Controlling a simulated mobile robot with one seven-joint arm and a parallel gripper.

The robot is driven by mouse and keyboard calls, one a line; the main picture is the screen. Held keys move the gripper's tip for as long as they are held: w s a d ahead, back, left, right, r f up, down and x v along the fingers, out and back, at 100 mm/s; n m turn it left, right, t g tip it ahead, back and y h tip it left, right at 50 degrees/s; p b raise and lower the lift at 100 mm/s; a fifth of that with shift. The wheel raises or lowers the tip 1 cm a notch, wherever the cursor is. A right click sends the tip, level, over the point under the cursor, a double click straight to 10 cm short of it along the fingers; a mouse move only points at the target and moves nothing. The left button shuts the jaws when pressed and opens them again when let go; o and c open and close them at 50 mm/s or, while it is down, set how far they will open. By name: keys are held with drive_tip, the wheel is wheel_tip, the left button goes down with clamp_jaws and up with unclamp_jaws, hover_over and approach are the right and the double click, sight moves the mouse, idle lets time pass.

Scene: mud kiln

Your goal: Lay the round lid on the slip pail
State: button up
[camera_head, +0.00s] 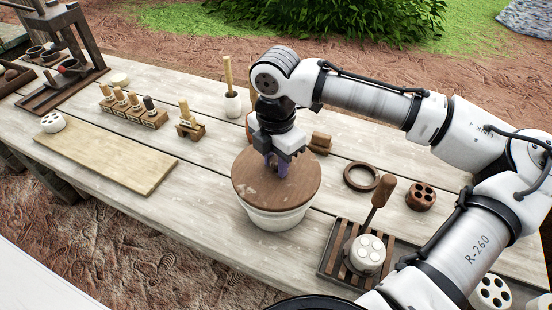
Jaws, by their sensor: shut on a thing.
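The round lid (294,186) is a brown wooden disc with a purple knob (280,168) near its middle. It lies flat over the mouth of the slip pail (276,219), a pale round pail on the plank table. From this view the lid covers the pail's opening, and I cannot tell whether it touches the rim all round. My gripper (278,158) points down over the lid and is shut on its knob. The fingertips are partly hidden against the knob.
A pale board (105,155) lies left; the table between board and pail is clear.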

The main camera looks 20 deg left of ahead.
drive_tip(key=shift+f, duration=0.4)
idle(0.3)
drive_tip(key=o, duration=1)
drive_tip(key=shift+c, duration=0.2)
drive_tip(key=shift+r, duration=0.15)
wheel_tip(320, 180, up, 19)
drive_tip(key=p, duration=0.4)
drive_tip(key=shift+f, duration=0.2)
drive_tip(key=shift+f, duration=0.1)
